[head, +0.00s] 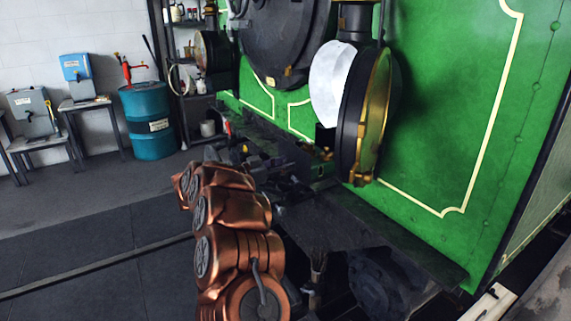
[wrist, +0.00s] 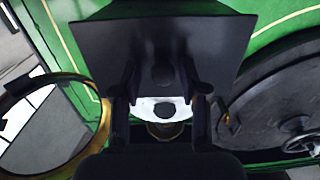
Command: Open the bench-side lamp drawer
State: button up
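Two lamps sit on the green tram front: a large gold-rimmed one (head: 370,115) at the right and another (head: 213,52) at the left beside the shelf. A pale disc (head: 333,85) stands next to the right lamp. I cannot make out a lamp drawer for certain. My copper arm hides part of the head view, and its gripper is not clear there. In the wrist view my gripper (wrist: 160,72) has its dark fingers apart. A dark flat-faced block (wrist: 165,30) lies ahead of them; whether they touch it, I cannot tell. A gold ring (wrist: 50,88) shows at the left.
The round black smokebox door (head: 280,40) is between the lamps, and also shows in the wrist view (wrist: 285,110). A dark footplate (head: 325,220) juts out below. A blue drum (head: 148,118) and small benches stand at the back left. The floor (head: 75,235) at left is clear.

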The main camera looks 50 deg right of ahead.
jog(key=shift+w+a, duration=0.1)
jog(key=v, duration=1.2)
jog(key=shift+r, duration=0.15)
dwell(0.4)
